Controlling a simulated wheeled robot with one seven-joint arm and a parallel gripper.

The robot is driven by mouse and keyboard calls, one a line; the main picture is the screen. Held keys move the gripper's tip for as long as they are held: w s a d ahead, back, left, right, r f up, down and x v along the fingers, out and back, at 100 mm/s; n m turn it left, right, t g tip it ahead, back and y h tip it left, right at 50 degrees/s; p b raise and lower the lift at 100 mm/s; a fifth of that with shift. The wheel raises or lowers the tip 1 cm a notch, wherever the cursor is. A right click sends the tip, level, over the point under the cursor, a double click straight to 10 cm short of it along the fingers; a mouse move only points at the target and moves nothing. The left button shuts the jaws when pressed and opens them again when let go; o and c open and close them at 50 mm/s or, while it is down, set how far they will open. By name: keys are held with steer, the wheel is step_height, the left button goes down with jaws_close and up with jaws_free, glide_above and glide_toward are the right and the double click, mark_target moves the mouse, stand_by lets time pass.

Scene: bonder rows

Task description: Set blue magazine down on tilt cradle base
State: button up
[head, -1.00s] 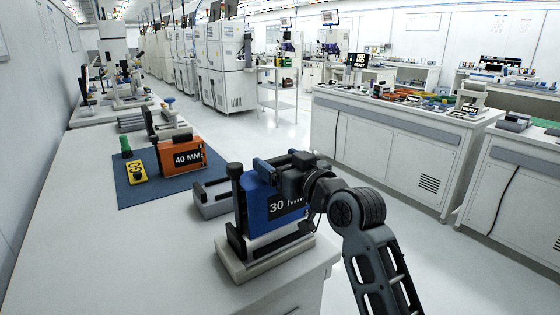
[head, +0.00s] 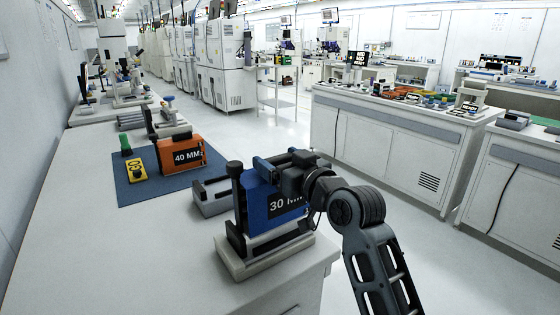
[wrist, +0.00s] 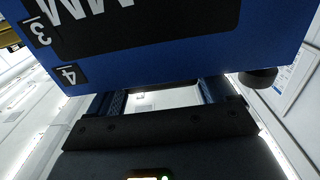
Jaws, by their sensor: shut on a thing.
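The blue magazine (head: 258,208) with a black "30 MM" label is upright at the tilt cradle base in the head view. My gripper (head: 280,172) is shut on its upper part. The tilt cradle base (head: 265,262) is a pale plate with dark rails and a tall black post, near the bench's front right corner. A light strip shows between the magazine's lower edge and the dark front rail; I cannot tell whether the magazine touches the cradle. In the wrist view the blue magazine (wrist: 200,55) fills the top, with its numbered label edge visible.
A grey bracket-like fixture (head: 212,197) stands just behind the cradle. Further back, an orange "40 MM" magazine (head: 182,155) and a yellow "GO" block (head: 144,163) are on a blue mat (head: 140,190). The bench's left front is bare.

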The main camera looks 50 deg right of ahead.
steer(key=shift+f+b, duration=0.9)
steer(key=shift+f, duration=0.25)
steer(key=shift+f+b, duration=0.65)
steer(key=shift+f, duration=0.2)
stand_by(0.4)
steer(key=o, duration=1.7)
steer(key=shift+f, duration=0.1)
steer(key=shift+s, duration=0.1)
steer(key=b+v, duration=0.1)
steer(key=v, duration=0.6)
steer(key=shift+s+a, duration=0.15)
steer(key=shift+s, duration=0.15)
